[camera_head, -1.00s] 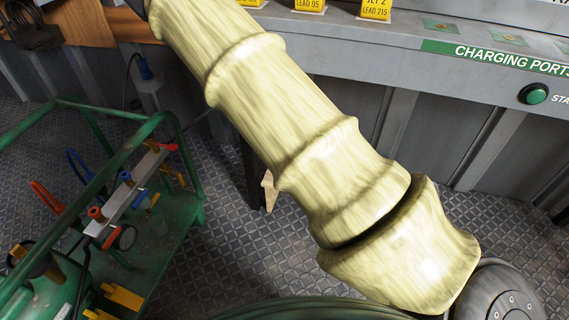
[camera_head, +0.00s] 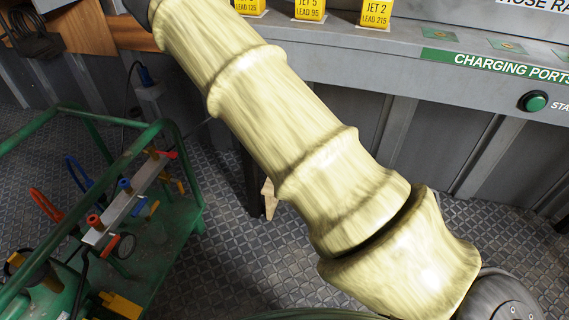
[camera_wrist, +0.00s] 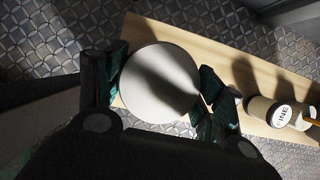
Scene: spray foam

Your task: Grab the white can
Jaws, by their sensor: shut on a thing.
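The white can (camera_wrist: 158,82) shows in the wrist view as a round pale top, seen from above. My gripper (camera_wrist: 160,90) has a dark finger on each side of it and is shut on it. Shadow lies across part of the can's top. A light wooden board (camera_wrist: 180,38) lies below the can; I cannot tell whether the can touches it. In the head view my gripper and the can are out of sight, and my arm fills the middle.
A white cup-like container with dark lettering (camera_wrist: 284,115) is at the right in the wrist view. In the head view, a green cart (camera_head: 165,235) with tools stands at left. A grey bench with a charging ports sign (camera_head: 490,64) and yellow cards (camera_head: 376,12) runs across the back.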

